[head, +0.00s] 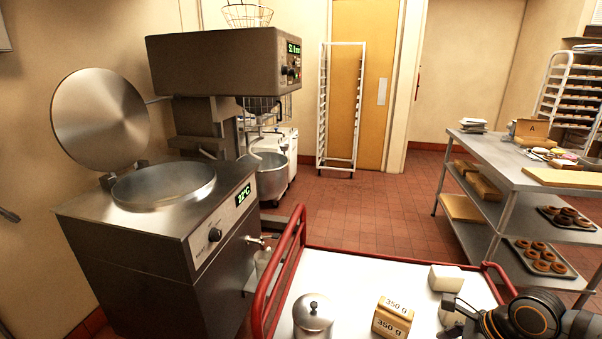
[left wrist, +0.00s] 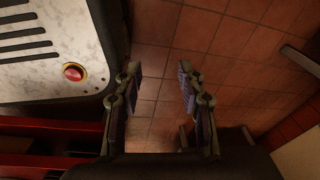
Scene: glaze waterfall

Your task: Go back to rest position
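My left gripper (left wrist: 160,90) shows in the left wrist view. Its two fingers are apart with nothing between them, above the red tiled floor (left wrist: 165,65). In the head view I cannot make it out clearly; only a small dark part shows at the left edge. My right gripper (head: 453,305) is at the lower right of the head view, over the right side of a red-railed cart (head: 345,262). Its fingertips are by a white block (head: 447,314), which they partly cover. I cannot tell whether they touch it or how far they are apart.
The cart carries a lidded metal pot (head: 313,316), a 350 g box (head: 393,317) and another white block (head: 446,278). A steel kettle machine (head: 150,245) with its round lid raised stands left. A steel table (head: 490,152) stands right. Floor between is clear.

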